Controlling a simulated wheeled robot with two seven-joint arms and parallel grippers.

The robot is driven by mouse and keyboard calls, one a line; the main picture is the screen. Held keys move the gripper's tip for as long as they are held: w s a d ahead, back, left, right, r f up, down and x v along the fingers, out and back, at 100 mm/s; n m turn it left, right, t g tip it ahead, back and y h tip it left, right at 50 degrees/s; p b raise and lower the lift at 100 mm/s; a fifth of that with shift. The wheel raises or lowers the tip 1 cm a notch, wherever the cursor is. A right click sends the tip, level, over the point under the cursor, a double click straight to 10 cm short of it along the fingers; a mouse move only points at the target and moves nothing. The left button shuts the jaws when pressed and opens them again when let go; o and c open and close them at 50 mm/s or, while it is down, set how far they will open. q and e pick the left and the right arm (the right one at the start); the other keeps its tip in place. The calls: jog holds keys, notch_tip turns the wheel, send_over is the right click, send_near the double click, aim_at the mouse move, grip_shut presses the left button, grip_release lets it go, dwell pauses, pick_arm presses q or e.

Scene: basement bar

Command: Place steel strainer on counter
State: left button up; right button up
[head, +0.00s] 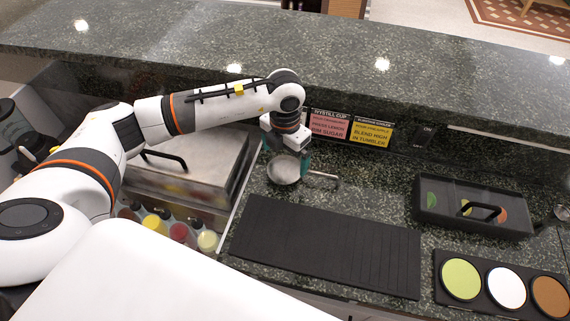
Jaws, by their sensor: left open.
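The steel strainer (283,171) is a small round silver bowl with a handle reaching to the right. It appears to rest on the dark speckled lower counter (378,189), behind the black mat. My left gripper (289,154) points down right over the strainer, with its fingers at the strainer's far side. The fingers are open; whether they touch the strainer I cannot tell. My right gripper is not in view.
A ribbed black mat (325,246) lies in front of the strainer. A lidded black caddy (474,208) and a tray of coloured rimming discs (499,286) stand to the right. A steel-lidded bin (185,170) and several bottles (180,233) are left. A raised granite ledge (330,60) runs behind.

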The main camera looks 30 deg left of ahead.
pick_arm(q)
notch_tip(320, 180, up, 8)
jog(key=b, duration=0.1)
jog(key=shift+f+b, duration=0.25)
jog(key=shift+b, duration=0.05)
jog(key=shift+f, duration=0.1)
